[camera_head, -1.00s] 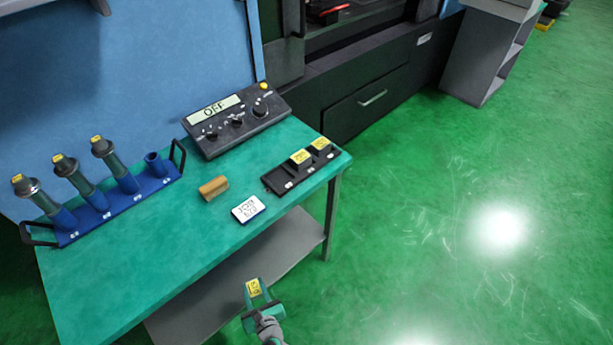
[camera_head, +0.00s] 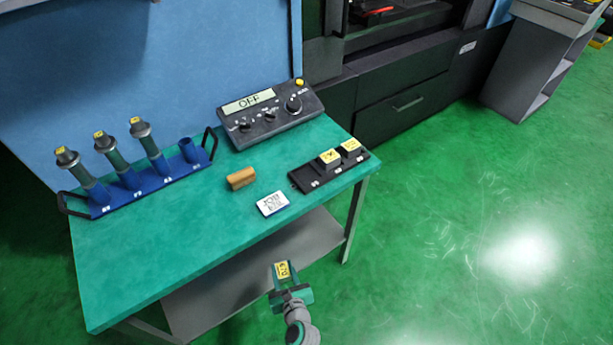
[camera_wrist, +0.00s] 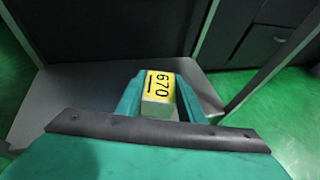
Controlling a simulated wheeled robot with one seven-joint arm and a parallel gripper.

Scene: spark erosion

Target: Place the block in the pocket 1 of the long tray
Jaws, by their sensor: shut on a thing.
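My gripper (camera_head: 283,278) is shut on a block (camera_head: 283,269) with a yellow label on top. The block also shows in the wrist view (camera_wrist: 158,92), between the two green fingers, its label reading 670. The gripper is in front of the table's near edge, over the floor and lower shelf side. The long black tray (camera_head: 303,181) lies on the table's right end. Two yellow-topped blocks (camera_head: 329,157) (camera_head: 350,146) sit in its middle and far pockets. The near left pocket looks empty. The pocket labels are too small to read surely.
A white job card (camera_head: 272,204) and a tan wooden piece (camera_head: 241,178) lie left of the tray on the green table (camera_head: 190,240). A control box reading OFF (camera_head: 268,115) stands behind. A blue rack (camera_head: 150,178) holding three tools is at the left. A grey shelf (camera_head: 240,262) is below.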

